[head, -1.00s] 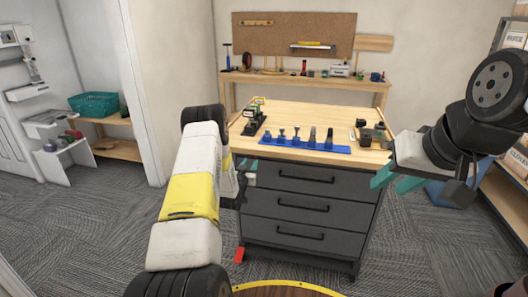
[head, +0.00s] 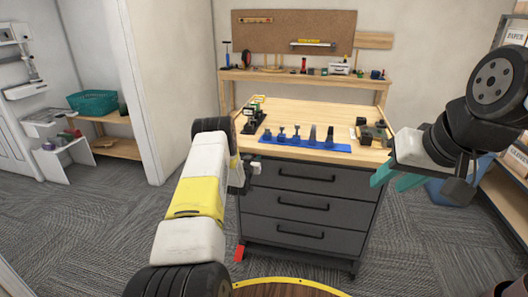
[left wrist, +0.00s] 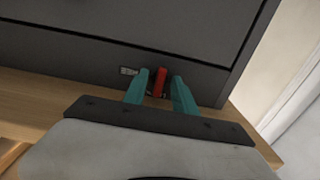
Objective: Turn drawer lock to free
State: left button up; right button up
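A grey cabinet with three drawers (head: 310,208) stands ahead, its drawers closed. In the left wrist view, a small red lock lever (left wrist: 159,82) stands out from the dark cabinet face (left wrist: 110,45), next to a small pale label (left wrist: 128,71). My left gripper (left wrist: 160,86) is open, with one teal finger on each side of the lever. Small gaps seem to show, and I cannot tell whether either finger touches it. In the head view my left gripper (head: 245,174) is at the cabinet's upper left, its fingers hidden. My right gripper (head: 397,180) is open and empty, right of the cabinet.
The wooden cabinet top (head: 290,117) holds a blue rack of tools (head: 305,146) and dark items at both ends. A red piece (head: 239,253) shows low by the cabinet's left side. A workbench (head: 300,76) stands behind; carpet is clear at left.

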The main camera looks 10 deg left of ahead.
pick_arm(q)
grip_shut()
jog(key=shift+m, duration=0.4)
jog(key=shift+a+r+m, duration=0.1)
jog(key=shift+m, duration=8.4)
grip_release()
